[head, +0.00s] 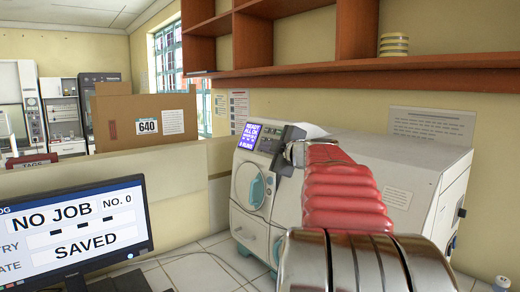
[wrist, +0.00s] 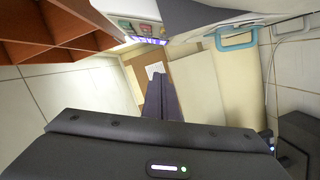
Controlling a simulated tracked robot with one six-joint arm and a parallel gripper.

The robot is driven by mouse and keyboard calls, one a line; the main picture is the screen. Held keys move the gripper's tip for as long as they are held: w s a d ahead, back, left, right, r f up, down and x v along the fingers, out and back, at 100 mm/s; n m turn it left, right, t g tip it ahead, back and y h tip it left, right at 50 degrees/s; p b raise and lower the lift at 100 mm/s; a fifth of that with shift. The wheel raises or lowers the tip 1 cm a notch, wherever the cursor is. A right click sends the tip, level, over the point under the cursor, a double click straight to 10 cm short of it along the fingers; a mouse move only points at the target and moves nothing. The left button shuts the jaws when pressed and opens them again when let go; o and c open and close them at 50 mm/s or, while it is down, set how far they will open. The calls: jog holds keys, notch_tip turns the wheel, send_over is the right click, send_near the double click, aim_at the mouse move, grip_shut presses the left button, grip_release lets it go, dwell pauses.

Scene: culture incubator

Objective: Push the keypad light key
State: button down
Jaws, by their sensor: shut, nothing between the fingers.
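The white incubator (head: 400,165) stands on the bench in the head view. In the wrist view the incubator is along the top, tilted, with coloured keys (wrist: 146,29) beside the purple-lit screen (wrist: 146,40). I cannot tell which key is the light key. My gripper (wrist: 158,82) is shut and empty, its dark fingers together, apart from the keys in the picture. In the head view my red and chrome arm hides most of the gripper.
A monitor (head: 75,231) reading NO JOB and SAVED stands at the left. A wooden shelf (head: 350,72) hangs above the incubator. A low cream partition (head: 100,182) and a cardboard box (head: 143,124) are behind. The incubator has a blue handle (wrist: 237,39).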

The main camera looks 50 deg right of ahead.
jog(key=shift+w+d+f, duration=0.5)
jog(key=shift+w+d, duration=0.65)
jog(key=shift+w, duration=0.35)
jog(key=shift+w+d+f, duration=0.45)
jog(key=shift+w+d, duration=0.65)
jog(key=shift+w, duration=0.35)
jog(key=shift+w+d+f, duration=0.5)
jog(key=shift+w+d, duration=0.65)
jog(key=shift+w, duration=0.35)
